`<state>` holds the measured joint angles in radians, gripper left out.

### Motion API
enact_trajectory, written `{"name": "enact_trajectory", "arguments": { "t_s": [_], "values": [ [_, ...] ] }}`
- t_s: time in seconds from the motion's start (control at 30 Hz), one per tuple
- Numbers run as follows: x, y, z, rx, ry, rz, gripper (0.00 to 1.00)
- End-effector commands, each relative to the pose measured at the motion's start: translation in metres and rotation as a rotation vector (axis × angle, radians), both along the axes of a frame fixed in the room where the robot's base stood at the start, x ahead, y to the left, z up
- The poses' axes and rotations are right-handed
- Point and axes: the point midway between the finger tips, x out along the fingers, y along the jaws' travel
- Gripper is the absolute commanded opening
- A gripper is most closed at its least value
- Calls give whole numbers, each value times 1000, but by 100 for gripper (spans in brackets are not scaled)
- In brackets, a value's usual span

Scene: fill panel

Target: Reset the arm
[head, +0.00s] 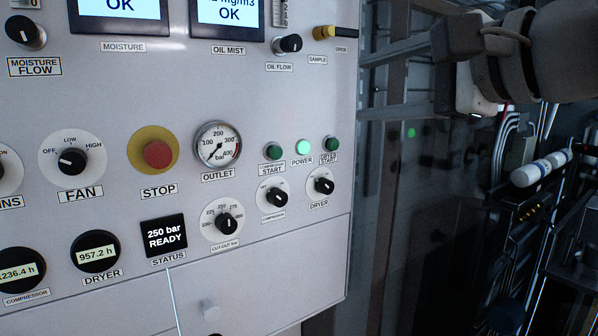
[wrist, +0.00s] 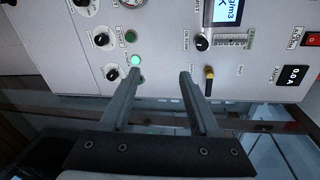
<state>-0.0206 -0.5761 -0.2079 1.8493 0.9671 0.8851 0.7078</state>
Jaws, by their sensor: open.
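My gripper (wrist: 161,74) shows in the wrist view with its two fingers apart and nothing between them. The gap between fingertips and panel is hard to judge. In the head view my arm (head: 530,60) is at the upper right, to the right of the panel (head: 255,110).
The panel carries several knobs, a red STOP button (head: 158,154), an OUTLET gauge (head: 218,145) and a status display (head: 164,236) reading 250 bar READY. Pipes and a white cylinder (head: 540,170) stand at the right. Dark space lies between the panel and this equipment.

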Motion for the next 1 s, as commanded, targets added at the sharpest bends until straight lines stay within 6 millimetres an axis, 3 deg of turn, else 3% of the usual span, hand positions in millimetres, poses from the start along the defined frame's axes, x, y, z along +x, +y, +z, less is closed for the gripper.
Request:
{"name": "enact_trajectory", "arguments": {
  "t_s": [0.1, 0.3, 0.4, 0.5, 0.7, 1.0],
  "values": [
    [-7, 6, -84, -314, 59, 44, 63],
    [-42, -5, -221, -894, 142, 228, 63],
    [-65, -18, -274, -1143, 173, 352, 63],
    [-83, -32, -310, -1332, 193, 465, 63],
    [-101, -47, -340, -1508, 209, 586, 63],
    [-102, -48, -342, -1520, 209, 594, 63]
  ]
}}
